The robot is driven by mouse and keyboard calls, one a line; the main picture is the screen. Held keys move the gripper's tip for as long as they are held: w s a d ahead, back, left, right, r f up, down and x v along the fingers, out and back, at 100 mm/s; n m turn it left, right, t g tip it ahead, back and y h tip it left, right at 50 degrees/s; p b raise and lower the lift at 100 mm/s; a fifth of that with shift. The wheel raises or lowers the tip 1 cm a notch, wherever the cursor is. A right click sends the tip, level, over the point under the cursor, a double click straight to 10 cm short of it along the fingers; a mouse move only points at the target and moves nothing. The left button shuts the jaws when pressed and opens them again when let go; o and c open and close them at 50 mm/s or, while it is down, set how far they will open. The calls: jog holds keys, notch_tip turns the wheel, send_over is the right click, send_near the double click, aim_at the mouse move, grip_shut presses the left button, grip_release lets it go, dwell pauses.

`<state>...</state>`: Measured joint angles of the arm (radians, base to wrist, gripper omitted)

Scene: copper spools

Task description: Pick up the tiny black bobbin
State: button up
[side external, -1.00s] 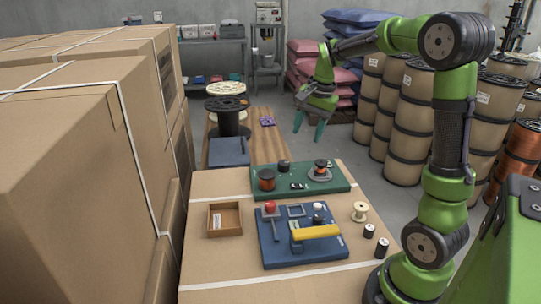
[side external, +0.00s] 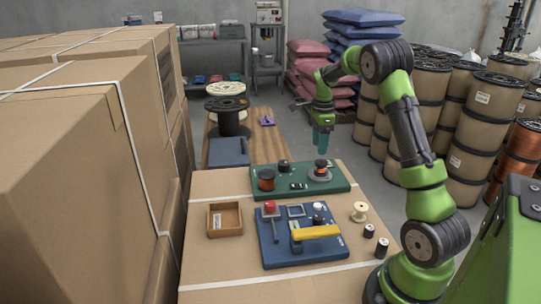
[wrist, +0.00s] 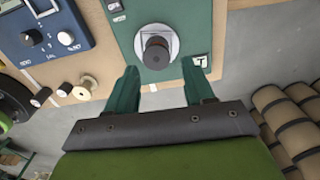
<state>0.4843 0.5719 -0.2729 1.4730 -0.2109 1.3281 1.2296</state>
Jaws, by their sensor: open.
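Several small dark bobbins are in the side view, and I cannot tell which is meant. One (side external: 284,166) stands on the green board (side external: 263,190). Two black ones with pale tops, a farther one (side external: 369,230) and a nearer one (side external: 381,248), stand upright on the cardboard surface at right. My gripper (side external: 321,146) is open and empty, pointing down above the far right edge of the green board. In the wrist view its fingers (wrist: 162,78) are spread just short of a dark spool (wrist: 156,50) on a pale plate. That spool shows copper in the side view (side external: 321,168).
A blue board (side external: 275,250) with a yellow bar (side external: 318,231) and a red knob lies in front. An open wooden box (side external: 224,219) is at left. A cream spool (side external: 359,212) stands at right.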

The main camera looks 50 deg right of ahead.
aim_at(321, 162)
notch_tip(321, 162, down, 3)
jog(key=shift+r, duration=0.15)
jog(key=f, duration=0.2)
jog(key=s+f, duration=0.1)
jog(key=f, duration=0.1)
jog(key=shift+f, duration=0.55)
jog(key=c, duration=0.8)
